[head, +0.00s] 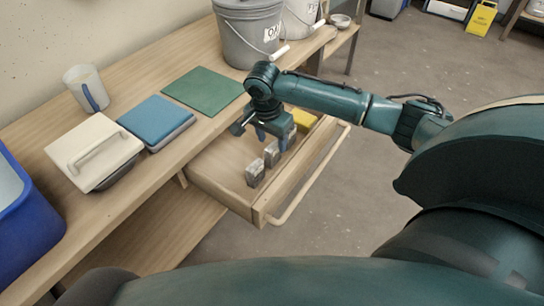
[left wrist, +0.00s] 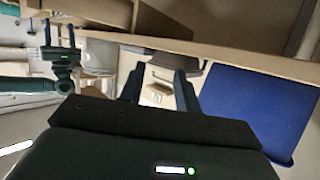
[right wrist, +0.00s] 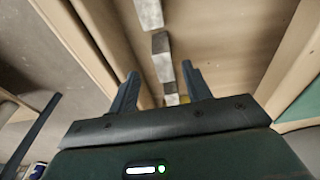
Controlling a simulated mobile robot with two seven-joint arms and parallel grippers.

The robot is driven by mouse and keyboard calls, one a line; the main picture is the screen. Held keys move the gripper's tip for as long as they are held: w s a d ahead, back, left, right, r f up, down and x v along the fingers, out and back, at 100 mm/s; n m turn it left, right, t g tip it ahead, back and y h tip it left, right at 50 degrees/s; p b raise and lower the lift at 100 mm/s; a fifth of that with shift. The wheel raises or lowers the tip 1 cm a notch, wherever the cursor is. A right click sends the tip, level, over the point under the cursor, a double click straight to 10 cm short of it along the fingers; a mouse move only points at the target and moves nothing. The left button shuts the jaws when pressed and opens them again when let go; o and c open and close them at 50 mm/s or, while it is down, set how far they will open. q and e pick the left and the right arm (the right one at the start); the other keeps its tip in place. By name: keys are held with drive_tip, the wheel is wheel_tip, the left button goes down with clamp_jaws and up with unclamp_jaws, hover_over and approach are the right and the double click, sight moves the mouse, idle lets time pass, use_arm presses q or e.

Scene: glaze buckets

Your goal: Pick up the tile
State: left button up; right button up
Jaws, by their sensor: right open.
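Several small grey tile-like pieces stand in a row in the open wooden drawer, the nearest grey piece (head: 255,173) towards its front; I cannot tell which one is the tile meant. My right gripper (head: 262,134) is over the drawer, pointing down, open and with nothing visible in it. In the right wrist view its fingers (right wrist: 160,72) are apart, with the row of grey pieces (right wrist: 161,44) beyond and between them. My left gripper (left wrist: 158,82) shows only in the left wrist view, fingers apart and empty.
The drawer (head: 222,190) has a long rail handle and a yellow item (head: 303,119) at its far end. On the bench lie a green board (head: 203,91), a blue-topped block (head: 156,121) and a white handled block (head: 92,150). A grey bucket (head: 247,35) stands behind my right gripper.

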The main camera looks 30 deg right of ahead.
sight(273, 146)
wheel_tip(273, 146, down, 2)
drive_tip(key=shift+w+d+f+b, duration=0.15)
drive_tip(key=shift+f+b, duration=0.05)
drive_tip(key=shift+b, duration=0.15)
drive_tip(key=f, duration=0.1)
drive_tip(key=f+b, duration=0.2)
drive_tip(key=shift+w+d+f, duration=0.3)
drive_tip(key=shift+d, duration=0.1)
drive_tip(key=shift+d+f, duration=0.1)
drive_tip(key=shift+f, duration=0.3)
use_arm(q)
drive_tip(key=shift+w+d+f+m+t+h, duration=0.3)
drive_tip(key=shift+w+d+f+m+t, duration=0.1)
drive_tip(key=shift+w+f+t, duration=0.25)
drive_tip(key=shift+s, duration=0.1)
use_arm(e)
drive_tip(key=shift+c, duration=0.4)
clamp_jaws()
